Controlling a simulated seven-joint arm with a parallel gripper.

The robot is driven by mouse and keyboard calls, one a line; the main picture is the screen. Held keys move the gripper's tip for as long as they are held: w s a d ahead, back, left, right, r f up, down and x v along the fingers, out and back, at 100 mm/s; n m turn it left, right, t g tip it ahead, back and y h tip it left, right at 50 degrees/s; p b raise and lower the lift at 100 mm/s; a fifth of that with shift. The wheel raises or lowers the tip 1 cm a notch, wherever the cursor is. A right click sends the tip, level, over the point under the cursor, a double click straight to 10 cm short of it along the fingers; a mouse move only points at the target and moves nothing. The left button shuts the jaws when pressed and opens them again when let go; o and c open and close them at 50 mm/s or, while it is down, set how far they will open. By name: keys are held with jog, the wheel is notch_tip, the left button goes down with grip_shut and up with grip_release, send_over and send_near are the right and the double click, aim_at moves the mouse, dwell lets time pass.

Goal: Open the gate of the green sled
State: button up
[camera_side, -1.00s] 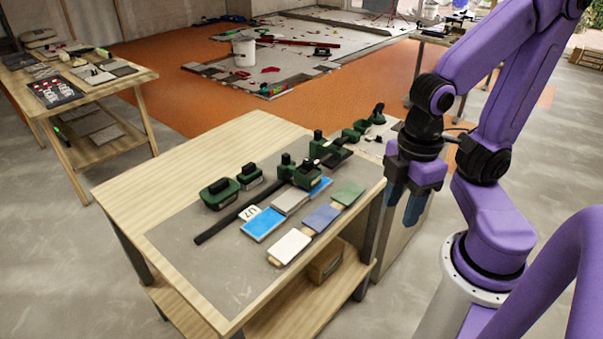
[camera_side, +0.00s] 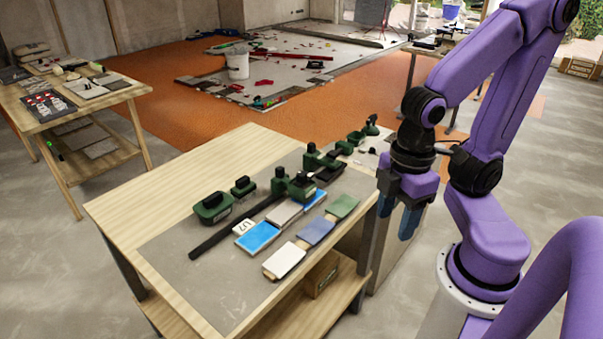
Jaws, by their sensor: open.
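A dark green sled (camera_side: 301,188) with a black knob on top stands at the far end of a black rail (camera_side: 225,238) on the work table. Other green blocks with black tops stand close around it, so I cannot tell where the sled ends or which part is its gate. My gripper (camera_side: 397,220) hangs with blue fingers pointing down, past the table's right edge. It is open, empty and well apart from the sled.
Blue and grey tiles (camera_side: 257,237) lie along the rail beside a small "L/7" label. White, blue-violet and green tiles (camera_side: 284,261) lie nearer the front edge. Two green-black blocks (camera_side: 212,207) stand left of the rail. The wooden left part of the table (camera_side: 150,195) is clear.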

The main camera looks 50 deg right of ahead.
jog(key=w+a+r+m, duration=0.1)
jog(key=w+a+r, duration=0.1)
jog(key=w, duration=0.6)
jog(key=m, duration=0.3)
send_over(302, 173)
notch_tip(302, 173, down, 16)
jog(key=shift+f, duration=0.2)
jog(key=shift+a, duration=0.1)
jog(key=c, duration=1.1)
